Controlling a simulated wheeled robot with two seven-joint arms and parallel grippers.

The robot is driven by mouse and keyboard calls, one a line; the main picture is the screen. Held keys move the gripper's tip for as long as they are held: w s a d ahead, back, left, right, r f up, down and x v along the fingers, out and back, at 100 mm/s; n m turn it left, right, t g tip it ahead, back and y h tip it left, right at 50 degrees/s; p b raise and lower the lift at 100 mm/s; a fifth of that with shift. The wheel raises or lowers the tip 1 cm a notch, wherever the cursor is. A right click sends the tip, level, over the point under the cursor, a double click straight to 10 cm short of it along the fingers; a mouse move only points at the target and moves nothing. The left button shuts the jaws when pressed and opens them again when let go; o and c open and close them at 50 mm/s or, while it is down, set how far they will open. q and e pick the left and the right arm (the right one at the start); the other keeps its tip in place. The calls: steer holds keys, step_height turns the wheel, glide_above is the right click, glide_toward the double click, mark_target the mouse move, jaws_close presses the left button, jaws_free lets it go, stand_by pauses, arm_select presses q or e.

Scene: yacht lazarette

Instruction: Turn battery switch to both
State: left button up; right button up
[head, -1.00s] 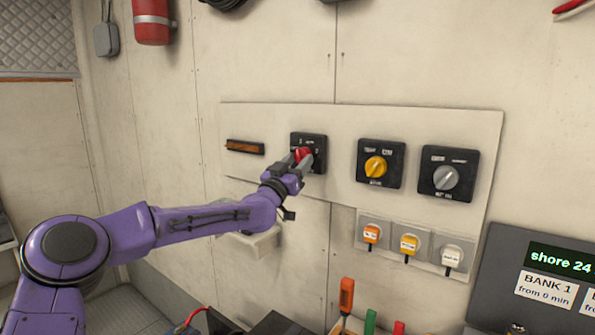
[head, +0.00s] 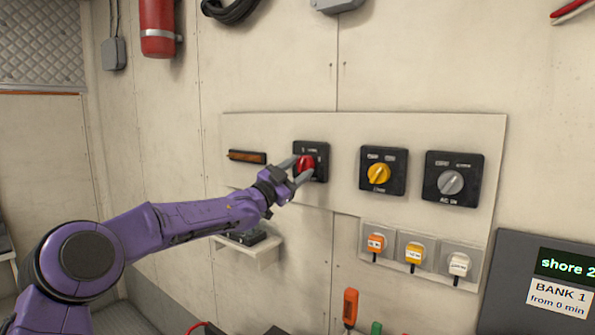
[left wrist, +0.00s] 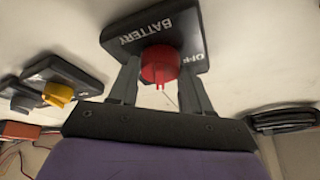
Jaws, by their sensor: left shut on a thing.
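The battery switch is a black square plate (head: 322,148) with a red round knob (head: 306,165), on the pale wall panel. In the left wrist view the plate (left wrist: 120,43) reads BATTERY and OFF, upside down or tilted, and the red knob (left wrist: 159,65) sits at its edge. My left gripper (head: 296,171) reaches in from the left, its two grey fingers on either side of the knob and shut on it. The fingers also flank the knob in the left wrist view (left wrist: 160,82). I cannot tell which position the knob points to. My right gripper is not in view.
To the right are a yellow-knob switch (head: 379,174) and a grey-knob switch (head: 451,183). An orange-handled tool (head: 350,305) stands below. A small shelf (head: 246,252) is under my left forearm.

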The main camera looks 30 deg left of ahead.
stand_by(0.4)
arm_select(q)
steer(key=o, duration=0.9)
steer(key=shift+c, duration=0.2)
steer(key=shift+o, duration=1)
steer(key=shift+w, duration=0.1)
steer(key=shift+f, duration=0.1)
steer(key=b+v, duration=0.5)
steer(key=v, duration=0.5)
steer(key=shift+s, duration=0.25)
